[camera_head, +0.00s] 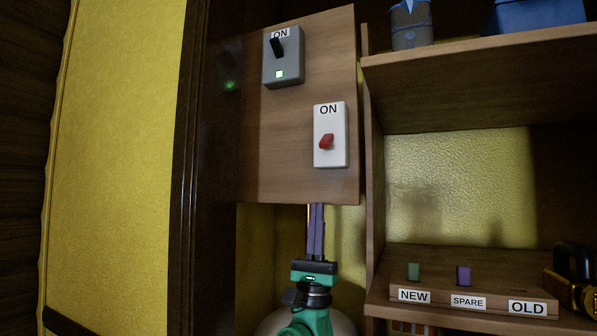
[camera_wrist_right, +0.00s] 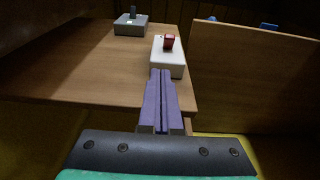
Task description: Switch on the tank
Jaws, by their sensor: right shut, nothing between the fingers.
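A white switch box (camera_head: 330,115) with an ON label at its top and a red toggle (camera_head: 326,142) is on a wooden panel. A grey switch box (camera_head: 284,70) sits above left of it, with a black lever (camera_head: 277,47) raised by its ON label and a lit green light (camera_head: 279,74). No label naming the tank is readable. My right gripper (camera_head: 316,207), with purple fingers, is shut and empty below the white box. In the right wrist view its fingertips (camera_wrist_right: 160,72) point at the lower end of the white box (camera_wrist_right: 168,58), with the red toggle (camera_wrist_right: 168,42) beyond. My left gripper is out of view.
The wooden panel (camera_head: 290,180) ends just above my right gripper. At right, a shelf (camera_head: 480,70) stands beside it. Below is a block labelled NEW, SPARE and OLD (camera_head: 470,300), with green and purple pieces. A black and gold object (camera_head: 574,275) is at the right edge.

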